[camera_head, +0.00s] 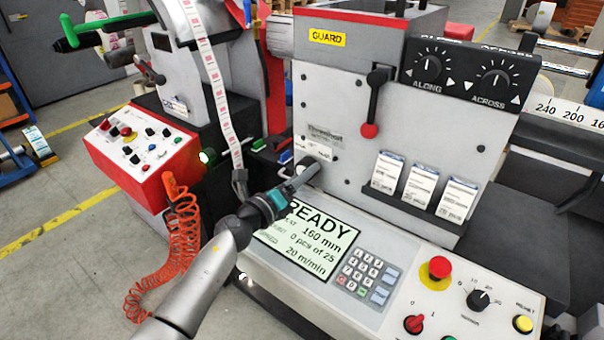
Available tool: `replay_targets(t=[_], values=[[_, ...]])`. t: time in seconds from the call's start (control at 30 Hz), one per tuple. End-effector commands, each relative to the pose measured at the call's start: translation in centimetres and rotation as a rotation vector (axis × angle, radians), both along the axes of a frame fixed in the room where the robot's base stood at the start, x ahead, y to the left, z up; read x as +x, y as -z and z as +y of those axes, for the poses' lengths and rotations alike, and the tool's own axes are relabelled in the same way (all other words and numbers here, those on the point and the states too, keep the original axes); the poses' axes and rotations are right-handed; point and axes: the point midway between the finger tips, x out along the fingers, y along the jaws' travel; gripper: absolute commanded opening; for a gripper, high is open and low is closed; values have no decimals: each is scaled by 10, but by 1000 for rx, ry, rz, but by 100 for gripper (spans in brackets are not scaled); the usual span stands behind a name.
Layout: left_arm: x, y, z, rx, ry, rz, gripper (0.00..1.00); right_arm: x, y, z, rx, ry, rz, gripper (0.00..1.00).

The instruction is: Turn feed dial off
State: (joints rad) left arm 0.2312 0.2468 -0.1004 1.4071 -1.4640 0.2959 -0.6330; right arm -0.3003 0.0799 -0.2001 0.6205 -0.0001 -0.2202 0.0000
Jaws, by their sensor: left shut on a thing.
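My left arm comes in from the lower left, and its gripper (300,180) is shut at the lower left of the grey front panel. It is shut on a small grey round knob (307,167), which the fingers partly cover. The knob's label and pointer are too small or hidden to read, so I cannot tell its setting or whether it is the feed dial. A black dial (478,299) with a number scale is on the lower right console, apart from my gripper. My right gripper is not in view.
The display (310,238) reads READY, 160 mm, 20 m/min. The console holds a keypad (362,274), a red stop button (438,268) and a red switch (414,323). A black lever (377,95) with a red tip and ALONG and ACROSS dials (430,68) sit above. An orange coiled cable (180,250) hangs left.

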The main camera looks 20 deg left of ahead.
Motion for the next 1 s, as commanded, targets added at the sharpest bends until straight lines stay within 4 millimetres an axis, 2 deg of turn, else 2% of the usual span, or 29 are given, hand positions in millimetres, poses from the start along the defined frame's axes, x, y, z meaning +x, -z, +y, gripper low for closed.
replay_targets(t=[0.6, 1.0], values=[[0, -2, -1, -431, -1, 159, 8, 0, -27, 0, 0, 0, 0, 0], [-1, -2, -1, -557, -1, 203, 8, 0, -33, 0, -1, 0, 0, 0]])
